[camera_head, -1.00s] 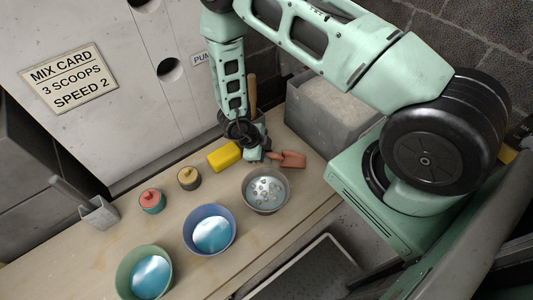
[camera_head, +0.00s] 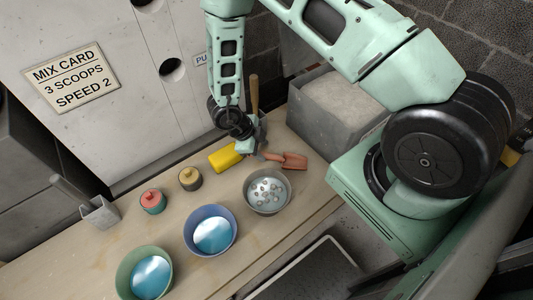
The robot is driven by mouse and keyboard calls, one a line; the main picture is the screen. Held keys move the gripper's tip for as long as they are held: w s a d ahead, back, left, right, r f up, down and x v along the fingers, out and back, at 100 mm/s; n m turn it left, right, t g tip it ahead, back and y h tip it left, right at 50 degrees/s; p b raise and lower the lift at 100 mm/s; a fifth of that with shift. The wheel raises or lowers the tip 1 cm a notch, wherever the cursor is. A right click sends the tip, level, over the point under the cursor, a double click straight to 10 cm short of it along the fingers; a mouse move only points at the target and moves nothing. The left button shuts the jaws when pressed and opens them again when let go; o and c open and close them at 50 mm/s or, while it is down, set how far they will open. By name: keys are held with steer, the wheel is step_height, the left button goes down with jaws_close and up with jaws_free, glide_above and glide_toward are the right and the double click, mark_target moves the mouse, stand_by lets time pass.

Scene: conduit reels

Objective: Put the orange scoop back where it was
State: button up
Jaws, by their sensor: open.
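The orange scoop (camera_head: 294,161) lies on the wooden bench, just above the grey bowl and close to the front of the grey bin. Its handle end points left, toward my gripper (camera_head: 249,151). My gripper is open and sits above the bench, just left of the scoop's handle and beside the yellow block. I cannot tell whether the fingers touch the handle. The fingertips are small and partly hidden by the wrist.
A grey bin (camera_head: 324,118) of pale powder stands behind the scoop. A yellow block (camera_head: 222,158), a grey bowl (camera_head: 248,199) with several round bits, a blue bowl (camera_head: 186,232), a green bowl (camera_head: 121,276) and two small lidded pots stand nearby. A wooden handle (camera_head: 254,92) rises behind the wrist.

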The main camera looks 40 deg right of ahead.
steer(key=w+a+r+n+t+y, duration=0.2)
steer(key=w+a+r+n+t, duration=0.15)
steer(key=a+r, duration=0.4)
steer(key=w+a+r+n+t+y, duration=0.2)
steer(key=w+a+r+n, duration=0.3)
steer(key=r, duration=0.4)
steer(key=s+a+r+n+y, duration=0.4)
steer(key=s+a+r+n, duration=0.2)
steer(key=a+r+n, duration=0.25)
steer(key=s+a+r+n+g+y, duration=0.1)
steer(key=s+a+r+n+g, duration=0.15)
steer(key=s+r+n, duration=0.45)
steer(key=s+d+n+h, duration=0.1)
steer(key=s+d+n, duration=0.3)
steer(key=s, duration=0.3)
steer(key=s+d+r+n+g+h, duration=0.1)
steer(key=s+d+n+h, duration=0.1)
steer(key=s+d+n, duration=0.2)
steer(key=s+n, duration=0.2)
steer(key=s, duration=0.1)
steer(key=shift+s+d+r+n+h, duration=0.2)
steer(key=shift+n+h, duration=0.1)
steer(key=shift+n, duration=0.1)
